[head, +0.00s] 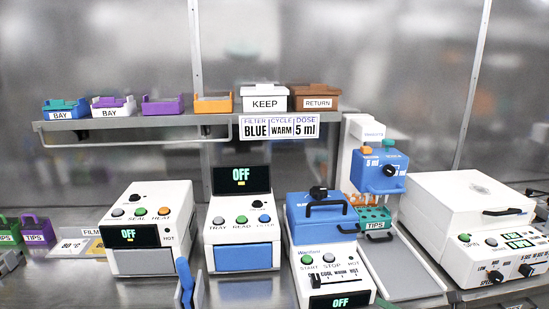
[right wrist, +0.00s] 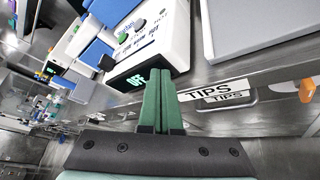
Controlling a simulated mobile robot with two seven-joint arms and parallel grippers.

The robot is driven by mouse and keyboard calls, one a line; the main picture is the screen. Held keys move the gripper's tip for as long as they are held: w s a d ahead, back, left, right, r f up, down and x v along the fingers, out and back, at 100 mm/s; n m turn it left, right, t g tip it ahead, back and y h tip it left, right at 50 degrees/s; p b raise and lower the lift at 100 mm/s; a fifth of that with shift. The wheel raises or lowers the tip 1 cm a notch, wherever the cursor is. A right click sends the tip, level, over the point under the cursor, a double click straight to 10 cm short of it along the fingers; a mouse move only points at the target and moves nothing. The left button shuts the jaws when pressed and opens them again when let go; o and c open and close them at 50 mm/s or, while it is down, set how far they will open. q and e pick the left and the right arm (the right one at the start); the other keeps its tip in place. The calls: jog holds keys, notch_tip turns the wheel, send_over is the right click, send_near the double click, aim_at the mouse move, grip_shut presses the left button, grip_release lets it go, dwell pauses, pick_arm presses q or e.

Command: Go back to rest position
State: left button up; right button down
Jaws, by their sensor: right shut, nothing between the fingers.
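My right gripper (right wrist: 158,72) has two green fingers pressed together with nothing between them. In the right wrist view they overlap the lower front of a white device with an OFF display (right wrist: 138,80); I cannot tell whether they touch it. In the head view only a small green bit at the bottom edge, below the blue-lidded device (head: 322,217), may be this gripper. A blue two-part shape at the lower left of the head view may be my left gripper; its jaws cannot be judged.
A steel bench carries a white sealer (head: 150,220), a reader (head: 240,225), a dosing stand (head: 372,135) and a large white machine (head: 470,205). Above, a shelf (head: 130,123) holds coloured bays and the KEEP (head: 265,103) and RETURN (head: 316,103) boxes. A TIPS label (right wrist: 208,90) shows at the bench front.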

jog(key=s+a+f+m+g+h+p, duration=0.1)
jog(key=s+a+f+m, duration=0.2)
jog(key=s+m, duration=0.6)
jog(key=s+a+f+m+g+h+p, duration=0.1)
jog(key=s+a+f+m, duration=0.3)
jog(key=s+m, duration=0.6)
jog(key=s+a+f+m+g+h+p, duration=0.1)
jog(key=s+a+f+m+h, duration=0.2)
jog(key=s+f+m, duration=0.4)
jog(key=s+a+m, duration=0.1)
jog(key=s+m, duration=0.2)
jog(key=m, duration=0.1)
jog(key=shift+s+m, duration=0.2)
jog(key=shift+m, duration=0.1)
